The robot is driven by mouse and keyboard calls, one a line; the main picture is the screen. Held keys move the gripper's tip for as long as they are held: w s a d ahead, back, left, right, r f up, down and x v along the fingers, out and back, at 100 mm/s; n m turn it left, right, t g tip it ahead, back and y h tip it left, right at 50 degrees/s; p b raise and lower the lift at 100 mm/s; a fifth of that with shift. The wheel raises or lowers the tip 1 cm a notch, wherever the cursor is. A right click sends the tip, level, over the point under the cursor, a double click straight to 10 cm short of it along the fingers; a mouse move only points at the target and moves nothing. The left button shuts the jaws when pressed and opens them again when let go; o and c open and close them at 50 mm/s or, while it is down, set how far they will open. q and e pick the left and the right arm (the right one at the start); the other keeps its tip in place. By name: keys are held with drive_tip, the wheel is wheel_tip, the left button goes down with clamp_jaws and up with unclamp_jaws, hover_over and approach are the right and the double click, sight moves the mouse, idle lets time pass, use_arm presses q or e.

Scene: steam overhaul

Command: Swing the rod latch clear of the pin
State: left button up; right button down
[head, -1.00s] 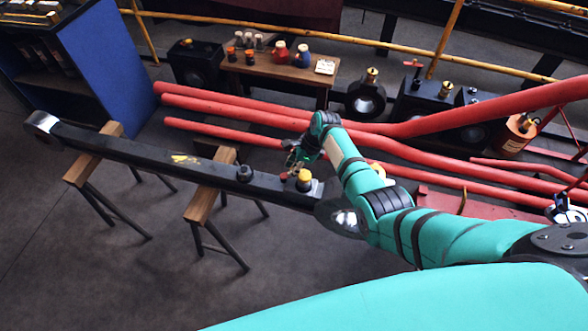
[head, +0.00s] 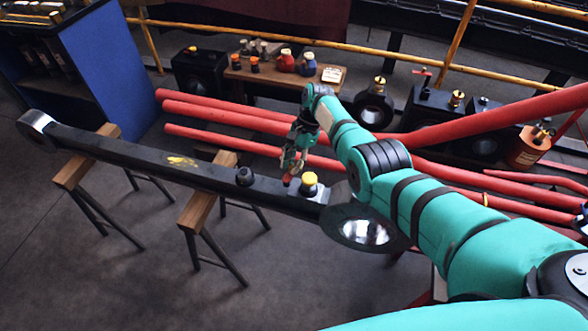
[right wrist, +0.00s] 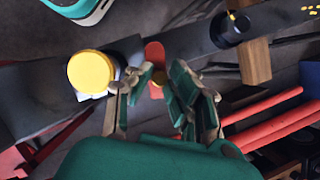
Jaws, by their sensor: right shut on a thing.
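The long black rod (head: 140,154) lies across two wooden trestles, with a large round end (head: 365,230) near my arm. A yellow-capped fitting (head: 309,181) stands on the rod near that end and shows large in the right wrist view (right wrist: 91,71). A small red tab (right wrist: 155,54), which looks like the latch, shows between my right gripper's fingers (right wrist: 158,84). My right gripper (head: 292,162) is at the rod's far edge, beside the yellow cap, shut on the red tab. The pin cannot be told clearly. My left gripper is out of view.
A black knob (head: 244,176) stands on the rod left of the gripper. Long red pipes (head: 230,117) run behind the rod. A low bench (head: 275,75) with small jars and a blue cabinet (head: 112,72) stand further back. The floor at the front left is clear.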

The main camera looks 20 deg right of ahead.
drive_tip(key=shift+w, duration=0.1)
idle(0.3)
drive_tip(key=c, duration=1.2)
unclamp_jaws()
drive_tip(key=shift+c, duration=0.2)
drive_tip(key=v, duration=1.2)
drive_tip(key=shift+a, duration=0.1)
